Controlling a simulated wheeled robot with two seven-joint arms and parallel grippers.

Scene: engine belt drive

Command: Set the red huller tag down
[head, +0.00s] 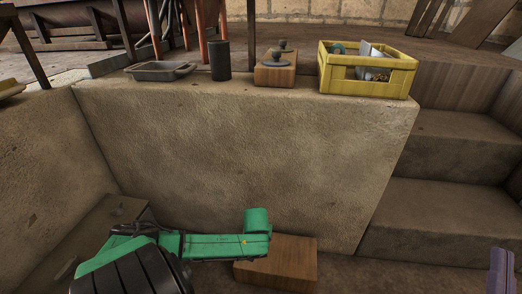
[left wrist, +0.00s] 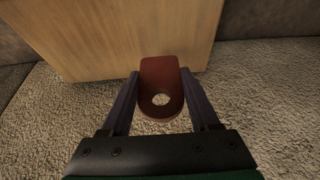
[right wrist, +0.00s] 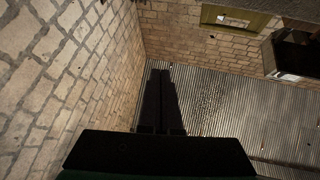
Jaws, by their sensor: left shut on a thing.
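The red huller tag (left wrist: 160,75) is a flat, dark red piece with a rounded end and a round hole. In the left wrist view it sits between the two fingers of my left gripper (left wrist: 163,95), which is shut on it. Rough stone lies below it; I cannot tell whether the tag touches that surface. In the head view the tag and left fingers are not visible. My right gripper (head: 502,270) shows at the lower right edge of the head view. In the right wrist view its fingers (right wrist: 160,75) are together with nothing visible between them.
A wooden block (head: 290,262) stands low by the stone ledge (head: 240,140). A wooden face (left wrist: 120,35) is just beyond the tag. On the ledge are a grey tray (head: 160,71), a dark cylinder (head: 220,60), a wooden piece with knobs (head: 275,75) and a yellow crate (head: 365,87).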

